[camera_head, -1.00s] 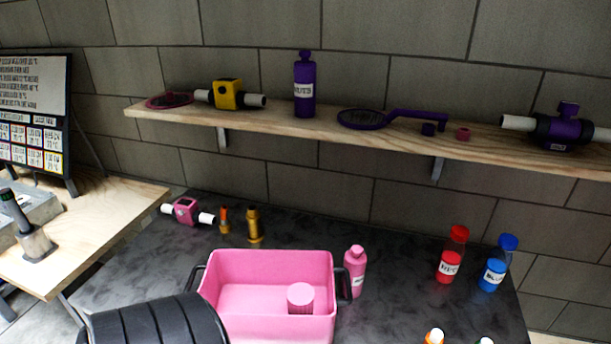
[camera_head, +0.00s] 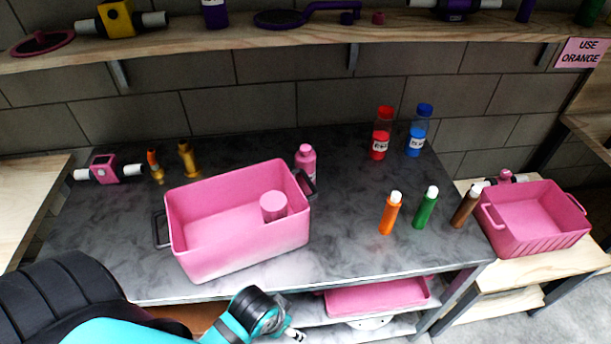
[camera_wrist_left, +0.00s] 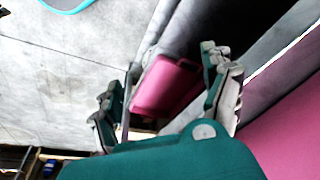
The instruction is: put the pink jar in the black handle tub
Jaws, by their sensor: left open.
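The pink tub with black handles (camera_head: 240,248) stands on the dark marbled worktop in the head view. A short pink cylinder (camera_head: 273,206), which looks like the pink jar, stands inside it towards the right end. My left gripper (camera_head: 296,335) is low in front of the worktop's front edge, apart from the tub and jar. In the left wrist view its two fingers (camera_wrist_left: 165,98) are spread with nothing held. A pink shape (camera_wrist_left: 168,86) shows beyond them; I cannot tell which thing it is. My right gripper is not in view.
A pink bottle (camera_head: 306,160) stands behind the tub's right handle. Red (camera_head: 381,135) and blue (camera_head: 418,132) bottles stand at the back. Orange, green and brown bottles stand on the right. Another pink tub (camera_head: 535,222) sits on the right-hand table. A pink tray (camera_head: 378,297) lies on the lower shelf.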

